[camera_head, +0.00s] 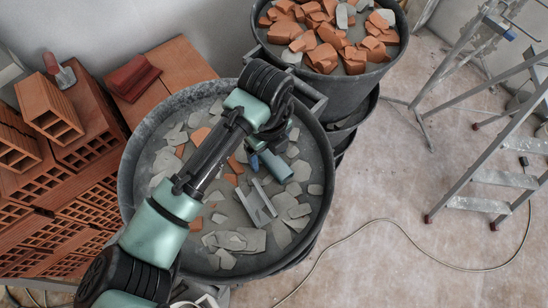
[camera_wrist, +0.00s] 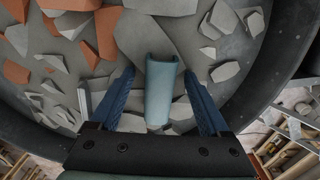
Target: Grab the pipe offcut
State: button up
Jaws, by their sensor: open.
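The pipe offcut (camera_wrist: 161,92) is a short, light blue, trough-like piece. In the wrist view it lies lengthwise among grey shards, in line with the space between my fingers. In the head view its blue-grey side (camera_head: 275,166) shows just right of my gripper (camera_head: 256,163), inside the large round bucket (camera_head: 128,180). My gripper, seen with dark blue fingers in the wrist view (camera_wrist: 159,73), is open. One finger appears on each side of the offcut, with gaps between. How far the fingertips are above it I cannot tell.
A grey metal channel (camera_head: 256,205) and several grey and orange shards lie around the offcut. The bucket rim (camera_wrist: 285,70) curves close by on the right in the wrist view. A second bucket (camera_head: 345,90) of brick rubble stands behind; bricks (camera_head: 65,125) are stacked left.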

grip_shut()
dwell(0.3)
